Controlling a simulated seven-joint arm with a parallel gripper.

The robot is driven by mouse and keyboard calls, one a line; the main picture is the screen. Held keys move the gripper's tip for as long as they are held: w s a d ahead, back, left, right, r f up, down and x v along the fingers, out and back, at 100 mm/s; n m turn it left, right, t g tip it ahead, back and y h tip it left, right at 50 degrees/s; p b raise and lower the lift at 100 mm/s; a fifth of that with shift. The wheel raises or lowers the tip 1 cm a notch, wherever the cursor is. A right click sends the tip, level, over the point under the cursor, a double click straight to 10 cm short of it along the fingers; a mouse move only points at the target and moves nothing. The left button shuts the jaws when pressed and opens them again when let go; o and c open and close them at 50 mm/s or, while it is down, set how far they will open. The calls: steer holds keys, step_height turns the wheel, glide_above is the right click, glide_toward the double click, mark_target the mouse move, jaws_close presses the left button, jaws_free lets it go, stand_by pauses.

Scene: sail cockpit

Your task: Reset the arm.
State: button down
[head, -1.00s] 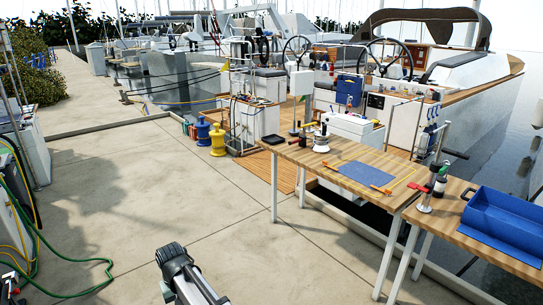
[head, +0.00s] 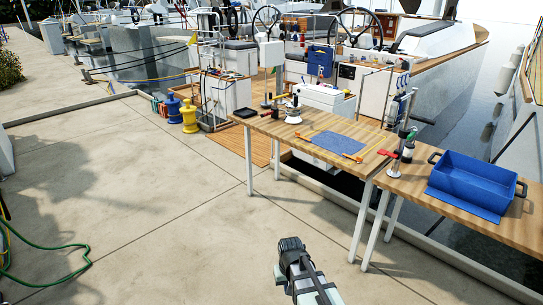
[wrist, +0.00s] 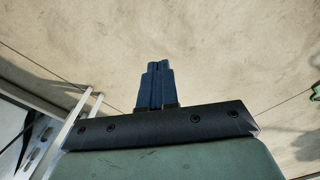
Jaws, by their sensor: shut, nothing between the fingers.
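My gripper (wrist: 156,72) shows in the wrist view, its two dark blue fingers together with nothing between them. It points over bare concrete paving, and no object is near the fingertips. In the head view part of my arm (head: 296,268) shows at the bottom middle, over the paving and left of the tables. The gripper's fingers cannot be made out in the head view.
A wooden table (head: 270,126) holds a blue mat (head: 339,144) and tools. A second table (head: 415,195) at right holds a blue bin (head: 470,180). Yellow (head: 189,118) and blue bollards stand by the boat. A green hose (head: 50,275) lies at left. The middle paving is clear.

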steer(key=s+d+f+m, duration=0.2)
steer(key=s+d, duration=0.3)
steer(key=d, duration=0.7)
steer(key=s+f+g, duration=0.3)
steer(key=s+f, duration=0.7)
steer(key=s, duration=0.4)
steer(key=s+f+g, duration=0.3)
steer(key=s+f, duration=0.8)
steer(key=s, duration=0.4)
steer(key=shift+s+a+g, duration=0.2)
steer(key=shift+a+g, duration=0.1)
steer(key=shift+g, duration=0.1)
